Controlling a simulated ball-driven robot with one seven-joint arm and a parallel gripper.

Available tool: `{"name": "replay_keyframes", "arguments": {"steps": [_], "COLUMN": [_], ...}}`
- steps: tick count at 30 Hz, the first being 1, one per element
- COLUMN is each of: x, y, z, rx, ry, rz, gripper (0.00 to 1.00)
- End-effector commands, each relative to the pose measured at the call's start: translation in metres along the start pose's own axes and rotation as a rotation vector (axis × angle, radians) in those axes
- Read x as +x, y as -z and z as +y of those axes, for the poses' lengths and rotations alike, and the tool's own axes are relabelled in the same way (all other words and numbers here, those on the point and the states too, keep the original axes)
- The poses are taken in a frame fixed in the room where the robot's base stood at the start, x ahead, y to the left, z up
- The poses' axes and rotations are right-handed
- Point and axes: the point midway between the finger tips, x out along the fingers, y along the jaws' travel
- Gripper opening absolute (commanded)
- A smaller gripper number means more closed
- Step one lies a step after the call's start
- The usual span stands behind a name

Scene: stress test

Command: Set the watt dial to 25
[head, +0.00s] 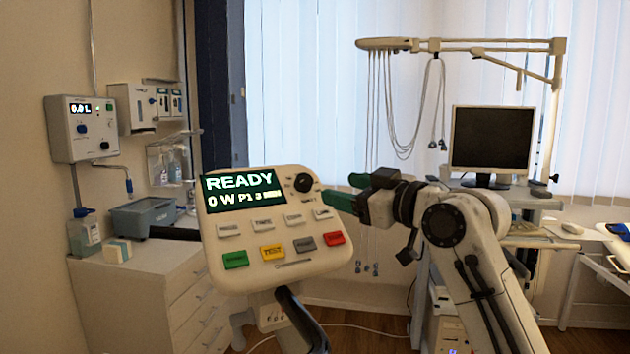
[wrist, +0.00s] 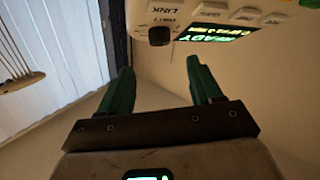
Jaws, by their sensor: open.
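The control panel (head: 275,258) is a cream console with a lit screen (head: 240,192) reading "READY", "0 W" and "P1". The black watt dial (head: 303,183) is at the panel's upper right, beside the screen. In the wrist view the dial (wrist: 159,36) shows upside down on the panel's edge, ahead of the fingers. My gripper (head: 342,191) has green fingers and comes in from the right, close to the dial. In the wrist view my gripper (wrist: 158,82) is open, with nothing between its fingers; the dial is beyond the tips and not between them.
Below the screen are several grey buttons and coloured ones: green (head: 236,260), yellow (head: 272,251) and red (head: 334,238). A cabinet (head: 150,290) stands at left; a monitor (head: 491,138) stands behind my arm.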

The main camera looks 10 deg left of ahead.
Motion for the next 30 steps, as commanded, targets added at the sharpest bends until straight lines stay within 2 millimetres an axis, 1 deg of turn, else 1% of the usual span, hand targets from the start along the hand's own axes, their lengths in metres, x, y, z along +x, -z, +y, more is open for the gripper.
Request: {"name": "replay_keyframes", "arguments": {"steps": [2,9,15,21,30], "x": [0.014,0.058,0.082,0.093,0.094], "y": [0.003,0.003,0.002,0.001,0.0], "z": [0.0,0.0,0.0,0.0,0.0], "rx": [0.001,0.001,0.001,0.0,0.0], "ry": [0.002,0.002,0.0,0.0,0.0], "rz": [-0.001,-0.002,-0.001,0.0,0.0], "gripper": [0.64,0.64,0.64,0.64,0.64]}}
